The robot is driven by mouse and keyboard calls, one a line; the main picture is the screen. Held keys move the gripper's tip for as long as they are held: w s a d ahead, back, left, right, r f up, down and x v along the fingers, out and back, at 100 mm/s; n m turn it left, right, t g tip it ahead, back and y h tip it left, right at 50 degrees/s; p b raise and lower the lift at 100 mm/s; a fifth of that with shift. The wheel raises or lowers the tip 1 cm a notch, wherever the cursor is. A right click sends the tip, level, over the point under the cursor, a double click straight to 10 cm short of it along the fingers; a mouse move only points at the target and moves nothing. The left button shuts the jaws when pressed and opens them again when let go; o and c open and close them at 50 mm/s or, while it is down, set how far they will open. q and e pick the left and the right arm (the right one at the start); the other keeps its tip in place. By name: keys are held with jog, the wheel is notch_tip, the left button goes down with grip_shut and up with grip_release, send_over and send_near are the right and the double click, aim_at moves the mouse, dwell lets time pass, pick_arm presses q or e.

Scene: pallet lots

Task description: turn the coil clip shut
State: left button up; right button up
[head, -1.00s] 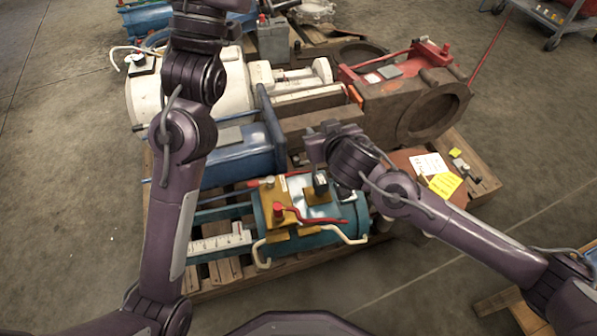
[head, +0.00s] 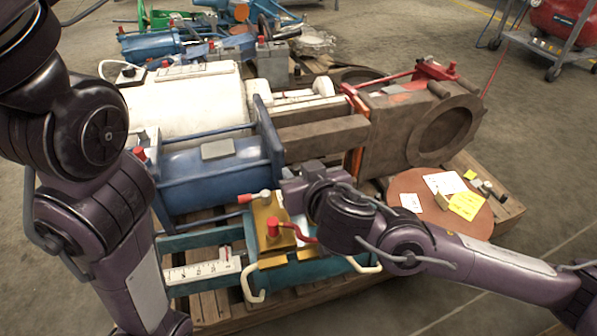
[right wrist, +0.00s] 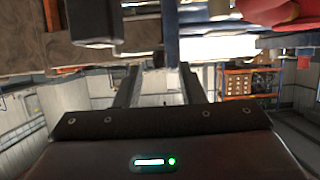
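A teal actuator (head: 290,275) with a gold bracket, a red knob (head: 272,228), a red bent lever (head: 300,236) and cream curved handles (head: 262,290) lies on the pallet. I cannot tell for sure which part is the coil clip. My right gripper (head: 290,190) is above the teal actuator's far side, and my right arm hides part of its top. In the right wrist view two dark fingers stand apart with nothing held between them (right wrist: 158,82). A blurred red part (right wrist: 270,10) shows at the top right there. My left arm leaves the head view at the top left, its gripper out of sight.
A blue cylinder (head: 210,175) lies just behind the teal unit. A brown valve body (head: 420,120) and a white drum (head: 180,105) stand farther back. A brown disc (head: 410,185) with notes lies at right. Bare floor (head: 540,170) lies beyond it.

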jog(key=shift+x, duration=0.9)
